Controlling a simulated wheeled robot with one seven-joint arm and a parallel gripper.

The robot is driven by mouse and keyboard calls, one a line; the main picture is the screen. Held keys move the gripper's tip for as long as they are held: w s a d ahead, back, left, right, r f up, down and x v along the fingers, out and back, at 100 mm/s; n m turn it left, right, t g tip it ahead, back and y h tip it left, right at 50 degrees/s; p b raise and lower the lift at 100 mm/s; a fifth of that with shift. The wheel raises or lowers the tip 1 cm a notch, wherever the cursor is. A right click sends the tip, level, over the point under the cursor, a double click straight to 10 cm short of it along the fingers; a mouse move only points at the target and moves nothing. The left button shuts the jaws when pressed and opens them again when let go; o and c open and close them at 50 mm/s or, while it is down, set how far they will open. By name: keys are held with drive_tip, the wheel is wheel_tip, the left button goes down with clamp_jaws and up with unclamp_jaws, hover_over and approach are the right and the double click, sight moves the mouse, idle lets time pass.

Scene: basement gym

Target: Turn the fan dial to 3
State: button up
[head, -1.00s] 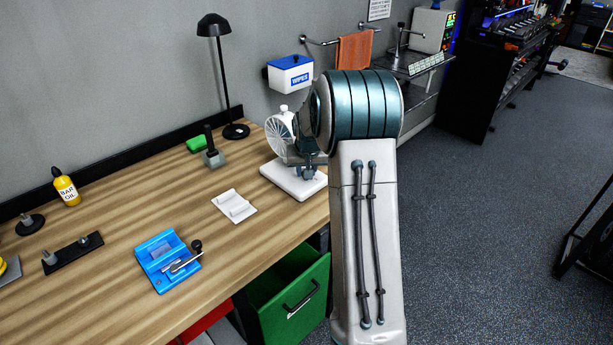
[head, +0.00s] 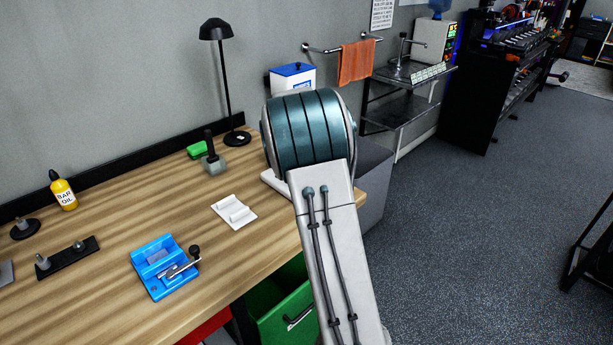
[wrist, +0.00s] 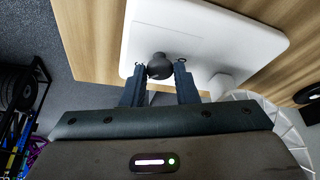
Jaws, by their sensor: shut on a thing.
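The fan's white base (wrist: 205,35) lies on the wooden bench in the wrist view. A dark round dial (wrist: 159,66) sits on the base, between the two fingers of my gripper (wrist: 160,72), which is shut on it. Part of the fan's white cage (wrist: 265,108) shows at the lower right of the wrist view. In the head view my arm hides the fan, and only a corner of its white base (head: 275,183) shows. The dial's marks and setting cannot be read.
A white holder (head: 234,212), a blue vise-like device (head: 165,268), a grey block with a black handle (head: 212,160) and a black lamp (head: 237,138) stand on the bench (head: 110,225). An open green drawer (head: 285,310) juts out below its front edge.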

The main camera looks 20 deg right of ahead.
drive_tip(key=o, duration=1)
drive_tip(key=v, duration=1.4)
drive_tip(key=shift+a+f, duration=0.1)
drive_tip(key=s+a+f+n+y, duration=0.1)
drive_tip(key=s+a+n, duration=0.2)
drive_tip(key=s, duration=0.7)
drive_tip(key=s+a+f+n+y, duration=0.1)
drive_tip(key=s+a+f+n, duration=0.1)
drive_tip(key=s+a, duration=0.4)
drive_tip(key=s+a+f+n+y+p, duration=0.1)
drive_tip(key=s+a+n, duration=0.3)
drive_tip(key=s, duration=1.1)
drive_tip(key=shift+a+f, duration=0.15)
drive_tip(key=shift+f, duration=0.05)
